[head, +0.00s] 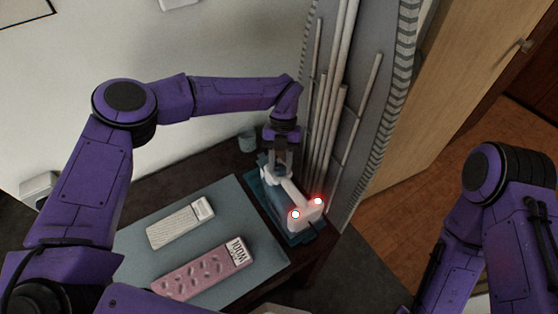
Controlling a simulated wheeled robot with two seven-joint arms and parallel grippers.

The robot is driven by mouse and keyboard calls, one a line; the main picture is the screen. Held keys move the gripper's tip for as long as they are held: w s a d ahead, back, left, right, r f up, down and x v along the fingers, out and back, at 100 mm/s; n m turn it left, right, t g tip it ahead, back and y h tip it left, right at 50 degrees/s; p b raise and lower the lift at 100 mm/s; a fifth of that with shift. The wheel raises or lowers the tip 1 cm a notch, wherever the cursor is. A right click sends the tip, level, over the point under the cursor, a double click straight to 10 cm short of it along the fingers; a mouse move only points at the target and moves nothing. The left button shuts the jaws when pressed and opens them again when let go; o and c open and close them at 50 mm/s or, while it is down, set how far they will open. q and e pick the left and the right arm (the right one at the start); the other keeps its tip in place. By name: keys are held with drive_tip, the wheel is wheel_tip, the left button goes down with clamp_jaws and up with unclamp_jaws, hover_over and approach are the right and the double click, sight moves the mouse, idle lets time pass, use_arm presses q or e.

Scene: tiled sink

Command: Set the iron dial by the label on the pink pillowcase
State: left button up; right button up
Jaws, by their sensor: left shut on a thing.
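The pink pillowcase (195,274) lies folded on the grey-blue board, with a white label (237,252) at its upper right end that reads WOOL. The iron (304,210), white and blue, is on a teal mat (253,192) at the right end of the table. My left gripper (281,172) reaches down from above and is shut on the far part of the iron. The dial is not clearly visible, so I cannot tell which part is between the fingers. My right arm is at the right, with its gripper out of view.
A white ribbed folded cloth (178,224) with a small label lies beside the pillowcase on the board (134,247). A small teal cup (247,141) stands behind the iron. Two red-ringed bright spots show on the iron. Upright pipes (336,100) stand close to its right.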

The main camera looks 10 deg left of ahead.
use_arm(q)
drive_tip(key=shift+m, duration=0.7)
drive_tip(key=o, duration=1)
drive_tip(key=shift+o, duration=0.2)
drive_tip(key=shift+d, duration=0.1)
drive_tip(key=shift+w+r, duration=0.15)
drive_tip(key=shift+r, duration=0.15)
drive_tip(key=b+v, duration=0.2)
drive_tip(key=v, duration=0.8)
drive_tip(key=shift+d, duration=0.15)
